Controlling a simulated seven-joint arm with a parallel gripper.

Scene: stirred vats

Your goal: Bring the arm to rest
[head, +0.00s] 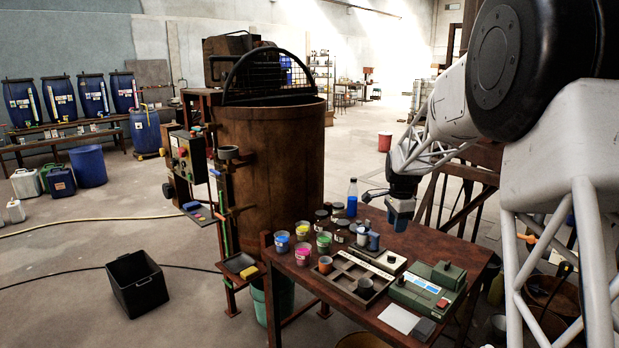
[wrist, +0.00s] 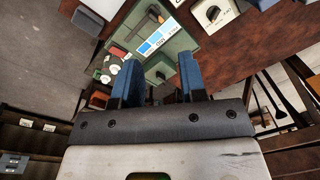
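My gripper (head: 400,214) hangs over the right back part of the brown table (head: 462,256) in the head view, fingers pointing down. In the wrist view its two blue fingers (wrist: 158,74) stand apart with nothing held between them. The gripper is open and appears clear of the table objects. The green device (head: 430,288) sits on the table below and in front of it. That device, with a blue and white display (wrist: 157,43), shows beyond the fingers in the wrist view.
A rusty vat (head: 270,155) with a guard stands left of the table. Paint cups (head: 303,254), a blue bottle (head: 352,197), a compartment tray (head: 340,279) and a white card (head: 399,318) crowd the tabletop. A black crate (head: 137,284) is on the floor.

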